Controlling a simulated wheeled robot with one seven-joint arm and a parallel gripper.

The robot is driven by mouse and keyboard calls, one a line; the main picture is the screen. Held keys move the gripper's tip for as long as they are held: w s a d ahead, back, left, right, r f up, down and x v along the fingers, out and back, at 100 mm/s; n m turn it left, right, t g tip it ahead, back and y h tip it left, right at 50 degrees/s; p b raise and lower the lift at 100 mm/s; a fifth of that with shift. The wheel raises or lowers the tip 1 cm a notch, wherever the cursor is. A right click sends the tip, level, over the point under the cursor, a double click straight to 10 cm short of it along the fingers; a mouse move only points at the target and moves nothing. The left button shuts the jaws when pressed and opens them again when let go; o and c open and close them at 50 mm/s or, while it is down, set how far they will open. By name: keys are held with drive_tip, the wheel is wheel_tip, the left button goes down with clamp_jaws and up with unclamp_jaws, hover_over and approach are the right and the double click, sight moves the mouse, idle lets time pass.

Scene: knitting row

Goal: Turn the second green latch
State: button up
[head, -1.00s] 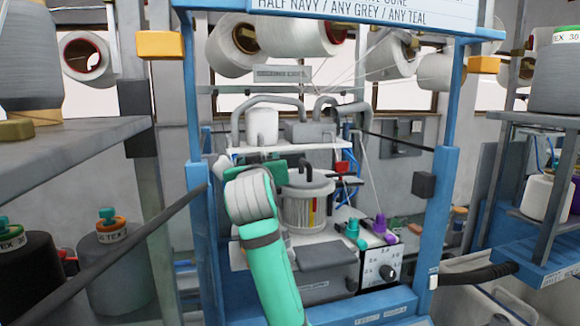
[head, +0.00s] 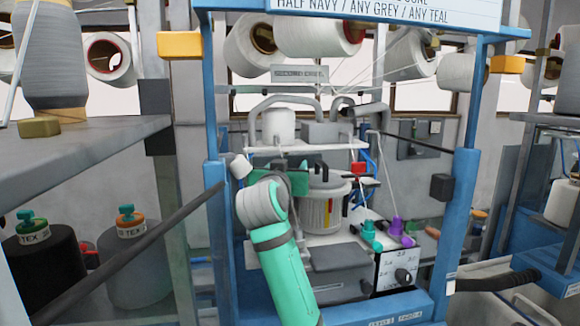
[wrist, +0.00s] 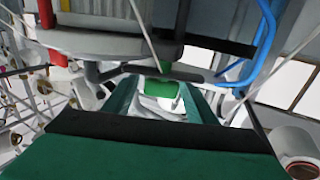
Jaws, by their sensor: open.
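My gripper (wrist: 163,84) shows in the wrist view as dark green fingers, spread apart. A bright green piece (wrist: 160,98) shows between the fingers, with pale grey parts around it; it may be a latch, and I cannot tell whether anything touches it. Another small green part (wrist: 172,48) stands just beyond, at the edge of the machine. In the head view my teal arm reaches up to the left side of the machine, and my wrist hides most of that area. A dark green shape (head: 298,178) shows just right of my wrist. I cannot tell which latch is second.
A ribbed white canister (head: 325,208) stands right of my wrist. Teal (head: 369,232) and purple (head: 396,228) knobs and a dial box (head: 402,272) are lower right. Blue posts (head: 217,230) frame the machine. A dark bar (head: 150,250) slants at left. Blue tubing (wrist: 262,40) hangs close in the wrist view.

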drive_tip(key=shift+w+d, duration=0.15)
drive_tip(key=shift+w, duration=0.55)
drive_tip(key=c, duration=1.1)
drive_tip(key=shift+w+a+n+y, duration=0.1)
drive_tip(key=shift+a+n+y, duration=0.1)
drive_tip(key=shift+n+y, duration=0.65)
drive_tip(key=shift+s+a+n+y, duration=0.15)
drive_tip(key=shift+n+y, duration=0.25)
drive_tip(key=shift+y, duration=0.75)
drive_tip(key=shift+w+a+n+y, duration=0.2)
drive_tip(key=shift+n+y, duration=0.45)
drive_tip(key=shift+y, duration=0.35)
drive_tip(key=shift+s+a+n+y, duration=0.2)
drive_tip(key=shift+a+n+y, duration=0.15)
drive_tip(key=shift+y, duration=0.25)
drive_tip(key=o, duration=1.1)
drive_tip(key=shift+d, duration=0.1)
